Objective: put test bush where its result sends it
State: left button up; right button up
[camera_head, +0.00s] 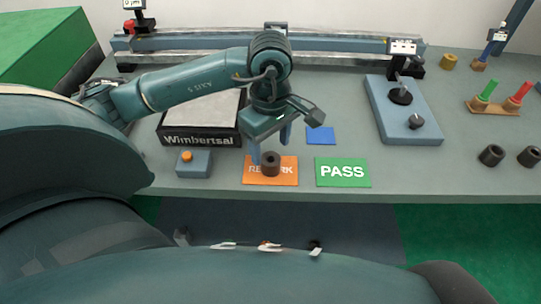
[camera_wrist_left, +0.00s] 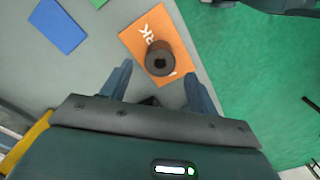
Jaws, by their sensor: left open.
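A dark cylindrical bush (camera_head: 270,163) with a central hole stands upright on the orange REWORK mat (camera_head: 287,178). It also shows in the left wrist view (camera_wrist_left: 160,60) on the orange mat (camera_wrist_left: 147,29). My left gripper (camera_head: 270,143) is open above the mat, its blue fingers pointing down. In the left wrist view the bush lies just past the fingertips (camera_wrist_left: 158,70), in line with the gap, and nothing is held. The green PASS mat (camera_head: 343,173) lies bare to the right. My right gripper is not in view.
A blue mat (camera_head: 321,135), a blue-grey fixture (camera_head: 407,120), two more dark bushes (camera_head: 491,155) and a holder with green and red handles (camera_head: 494,107) are around. A long rail (camera_head: 230,42) runs behind.

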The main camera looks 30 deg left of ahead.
pick_arm(q)
notch_tip(320, 180, up, 7)
dwell(0.3)
dwell(0.5)
